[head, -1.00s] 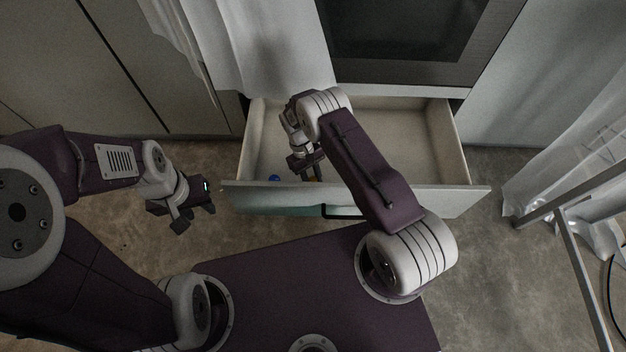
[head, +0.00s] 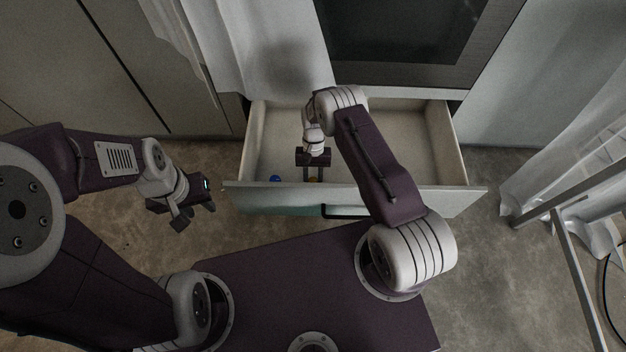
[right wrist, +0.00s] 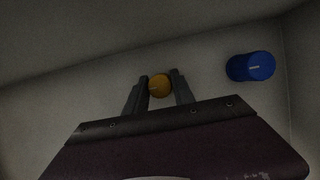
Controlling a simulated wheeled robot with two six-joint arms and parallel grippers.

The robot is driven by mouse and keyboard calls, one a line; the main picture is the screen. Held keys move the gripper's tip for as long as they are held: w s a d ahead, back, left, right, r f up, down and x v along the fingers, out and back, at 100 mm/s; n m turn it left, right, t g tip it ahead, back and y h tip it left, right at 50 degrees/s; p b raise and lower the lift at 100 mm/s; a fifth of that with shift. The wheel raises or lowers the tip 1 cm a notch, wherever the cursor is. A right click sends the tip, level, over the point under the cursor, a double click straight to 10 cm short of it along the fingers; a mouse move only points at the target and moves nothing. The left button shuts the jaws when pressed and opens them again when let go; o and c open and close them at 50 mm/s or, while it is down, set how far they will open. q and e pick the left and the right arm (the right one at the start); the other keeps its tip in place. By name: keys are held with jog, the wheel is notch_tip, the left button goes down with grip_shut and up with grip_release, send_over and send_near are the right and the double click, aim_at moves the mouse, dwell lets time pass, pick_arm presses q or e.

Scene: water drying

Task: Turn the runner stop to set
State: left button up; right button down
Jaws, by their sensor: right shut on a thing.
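An orange round knob (right wrist: 160,86) with a pale mark on its face sits inside the drawer, and only a sliver of it shows in the head view. My right gripper (right wrist: 161,92) is shut on this orange knob, one finger on each side. In the head view the right gripper (head: 313,174) reaches down behind the drawer front. A blue knob (right wrist: 250,66) with a pale line stands apart to the right in the wrist view; it also shows in the head view (head: 275,179). My left gripper (head: 190,217) hangs left of the drawer, away from both knobs; its finger gap is unclear.
The pulled-out drawer (head: 458,150) is otherwise bare, with its front panel (head: 420,203) and dark handle facing me. An oven (head: 400,40) is above it. White curtains (head: 205,45) hang at left and right. A metal frame (head: 570,210) stands at right.

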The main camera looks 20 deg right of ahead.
dwell(0.5)
jog(key=c, duration=1.1)
grip_release()
jog(key=shift+o, duration=0.2)
jog(key=p+v, duration=0.4)
jog(key=v, duration=0.5)
jog(key=shift+w, duration=0.1)
